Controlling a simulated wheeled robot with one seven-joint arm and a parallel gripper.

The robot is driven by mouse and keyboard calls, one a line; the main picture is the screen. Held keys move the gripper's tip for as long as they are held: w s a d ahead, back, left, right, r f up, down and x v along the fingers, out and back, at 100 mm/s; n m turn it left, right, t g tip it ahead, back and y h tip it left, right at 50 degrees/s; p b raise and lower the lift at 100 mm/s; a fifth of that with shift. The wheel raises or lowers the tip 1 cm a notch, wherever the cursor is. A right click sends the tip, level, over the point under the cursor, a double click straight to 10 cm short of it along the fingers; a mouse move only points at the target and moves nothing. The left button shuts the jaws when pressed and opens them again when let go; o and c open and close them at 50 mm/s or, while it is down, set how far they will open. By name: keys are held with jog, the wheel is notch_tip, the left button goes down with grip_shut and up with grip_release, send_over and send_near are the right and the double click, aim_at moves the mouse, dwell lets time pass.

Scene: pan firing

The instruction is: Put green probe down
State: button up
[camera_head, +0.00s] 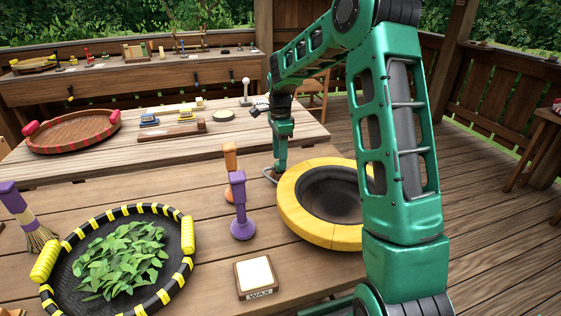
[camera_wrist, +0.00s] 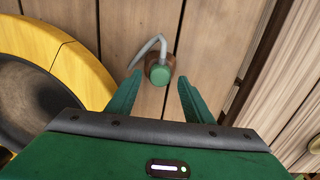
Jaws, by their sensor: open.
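The green probe (camera_wrist: 160,74) shows in the wrist view as a green end with a brown part and a bent grey metal rod beside it. It is over the plank table, between the tips of my gripper (camera_wrist: 158,82), with a gap on either side. My gripper is open and points down. In the head view, my gripper (camera_head: 280,166) is low over the table, just behind the yellow-rimmed pan (camera_head: 290,215). There the probe is mostly hidden, and only its grey rod (camera_head: 268,175) shows clearly. I cannot tell whether the probe stands or lies.
A purple probe (camera_head: 241,210) and an orange one (camera_head: 230,158) stand left of the pan. A wax block (camera_head: 254,274) lies in front. A black and yellow tray (camera_head: 180,235) of leaves and a purple-handled brush (camera_head: 20,208) are at left. A red-handled tray (camera_head: 72,147) is farther back.

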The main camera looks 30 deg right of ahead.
notch_tip(320, 180, up, 10)
jog(key=shift+r, duration=0.2)
jog(key=s+d+r+n, duration=0.1)
jog(key=s+n, duration=0.1)
jog(key=s, duration=0.6)
jog(key=s+d+r+n+h, duration=0.1)
jog(key=s+n, duration=0.2)
jog(key=s, duration=0.5)
jog(key=s+d+r+n, duration=0.1)
jog(key=s+n, duration=0.1)
jog(key=s, duration=0.6)
jog(key=s+a+f+n, duration=0.1)
jog(key=s+f+n, duration=0.2)
jog(key=s, duration=0.6)
jog(key=s+a+f+n+y, duration=0.1)
jog(key=s+f+n, duration=0.2)
jog(key=s, duration=0.6)
jog(key=shift+s+n, duration=0.3)
jog(key=shift+n, duration=0.1)
